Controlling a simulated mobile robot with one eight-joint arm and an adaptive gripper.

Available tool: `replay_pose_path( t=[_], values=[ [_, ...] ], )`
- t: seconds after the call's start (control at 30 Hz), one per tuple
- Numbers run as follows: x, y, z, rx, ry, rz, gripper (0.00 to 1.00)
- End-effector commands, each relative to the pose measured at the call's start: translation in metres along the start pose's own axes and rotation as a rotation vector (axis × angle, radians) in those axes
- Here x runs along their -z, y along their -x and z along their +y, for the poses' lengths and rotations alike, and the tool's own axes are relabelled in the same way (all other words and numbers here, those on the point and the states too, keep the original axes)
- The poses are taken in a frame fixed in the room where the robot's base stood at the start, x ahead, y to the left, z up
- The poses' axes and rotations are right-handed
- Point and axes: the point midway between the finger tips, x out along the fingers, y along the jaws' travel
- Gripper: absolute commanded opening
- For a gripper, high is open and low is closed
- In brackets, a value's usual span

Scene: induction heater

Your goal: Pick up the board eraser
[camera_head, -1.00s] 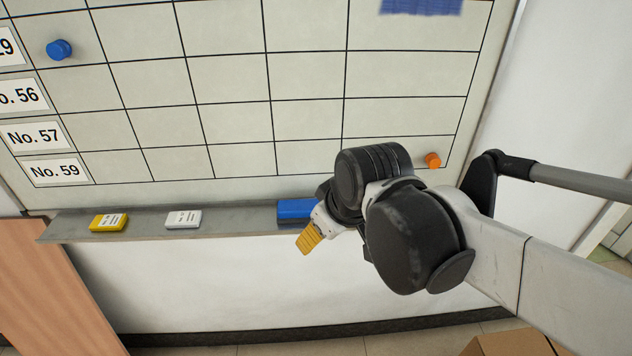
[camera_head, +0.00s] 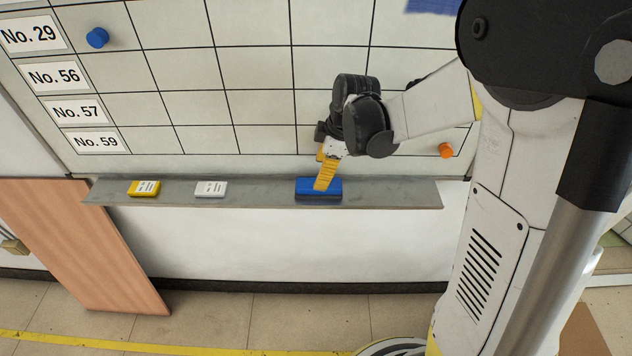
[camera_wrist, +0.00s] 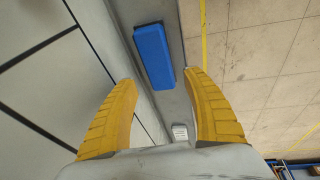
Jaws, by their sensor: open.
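The board eraser (camera_head: 305,188) is a blue block with a dark lower side, lying on the grey tray under the whiteboard in the head view. It also shows in the wrist view (camera_wrist: 154,57), lying lengthwise on the tray ahead of the fingertips. My gripper (camera_head: 325,182) has yellow fingers and points down at the tray; in the head view a finger overlaps the eraser. In the wrist view my gripper (camera_wrist: 162,75) is open and empty, and the eraser appears in line with the gap between the fingers. I cannot tell whether they touch it.
The grey tray (camera_head: 400,192) also holds a yellow box (camera_head: 144,188) and a white box (camera_head: 210,189) to the left. The whiteboard (camera_head: 260,105) rises behind, with a blue magnet (camera_head: 97,38) and an orange magnet (camera_head: 445,150). A wooden panel (camera_head: 80,245) leans at lower left.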

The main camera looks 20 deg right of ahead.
Motion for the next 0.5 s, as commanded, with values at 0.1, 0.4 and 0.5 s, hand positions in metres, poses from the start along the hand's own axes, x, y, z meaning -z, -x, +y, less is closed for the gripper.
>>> replay_pose_path(
  t=[0.1, 0.4, 0.5],
  values=[
    [-0.001, -0.014, 0.000, 0.000, -0.001, 0.000, 0.58],
    [-0.008, -0.044, 0.003, -0.001, -0.002, 0.000, 0.58],
    [-0.009, -0.060, 0.003, -0.001, -0.001, 0.000, 0.58]
  ],
)
